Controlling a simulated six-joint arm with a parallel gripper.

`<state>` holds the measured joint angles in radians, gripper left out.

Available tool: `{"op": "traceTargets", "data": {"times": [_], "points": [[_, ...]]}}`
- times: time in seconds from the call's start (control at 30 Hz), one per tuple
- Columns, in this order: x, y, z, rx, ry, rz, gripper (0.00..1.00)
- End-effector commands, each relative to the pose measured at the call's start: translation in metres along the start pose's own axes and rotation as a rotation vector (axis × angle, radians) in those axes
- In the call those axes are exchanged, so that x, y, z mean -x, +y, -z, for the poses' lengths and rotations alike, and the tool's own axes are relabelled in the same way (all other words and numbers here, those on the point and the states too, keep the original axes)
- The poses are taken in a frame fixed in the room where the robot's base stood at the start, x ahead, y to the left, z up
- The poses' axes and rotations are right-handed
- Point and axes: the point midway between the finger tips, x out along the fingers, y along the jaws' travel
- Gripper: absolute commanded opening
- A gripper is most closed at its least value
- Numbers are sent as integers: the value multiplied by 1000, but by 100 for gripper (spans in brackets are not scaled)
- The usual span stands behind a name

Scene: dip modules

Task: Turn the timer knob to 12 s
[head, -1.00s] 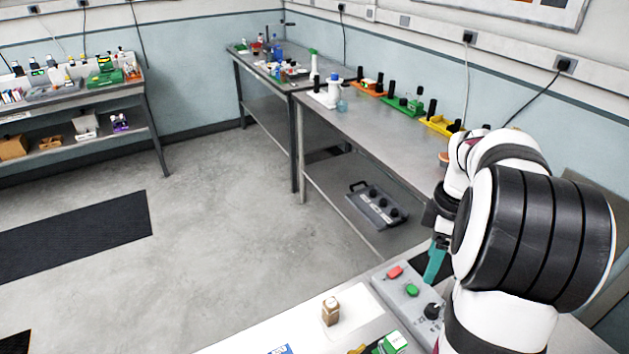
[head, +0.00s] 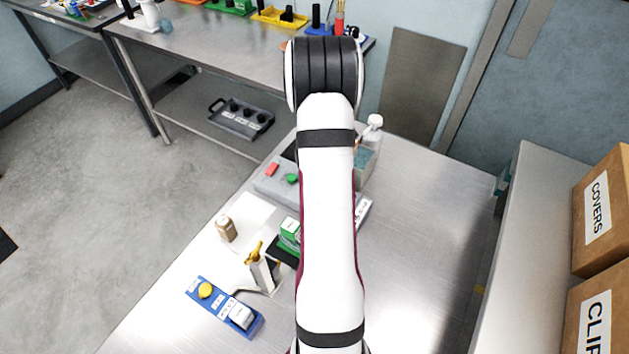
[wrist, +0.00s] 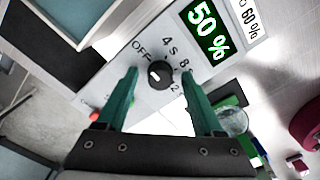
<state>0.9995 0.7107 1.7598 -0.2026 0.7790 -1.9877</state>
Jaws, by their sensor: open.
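The black timer knob (wrist: 160,75) sits on a light grey panel, which also shows in the head view (head: 263,186). Around it are the marks OFF, 4 S, 8 S and a partly covered one that ends in 2. A small white mark on the knob faces the left side, roughly toward OFF. My gripper (wrist: 160,73) is open, with one green finger at each side of the knob in the wrist view. I cannot tell whether the fingers touch it. In the head view my arm hides the knob and gripper.
A green display (wrist: 206,24) reads 50 %, beside a 60 % card (wrist: 248,18). Red (head: 271,169) and green (head: 292,178) buttons are on the panel. The bench's right side is clear.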

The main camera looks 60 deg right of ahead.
Motion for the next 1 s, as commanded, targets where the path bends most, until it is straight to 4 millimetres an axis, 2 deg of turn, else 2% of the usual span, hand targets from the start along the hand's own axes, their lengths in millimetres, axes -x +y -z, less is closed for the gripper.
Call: {"op": "traceTargets", "data": {"times": [0.17, 0.5, 0.57, 1.0], "points": [[0, 0, 0, 0, 0, 0, 69], [0, 0, 0, 0, 0, 1, 9], [0, 0, 0, 0, 0, 1, 0], [1, 0, 0, -69, 0, 1, 0]]}}
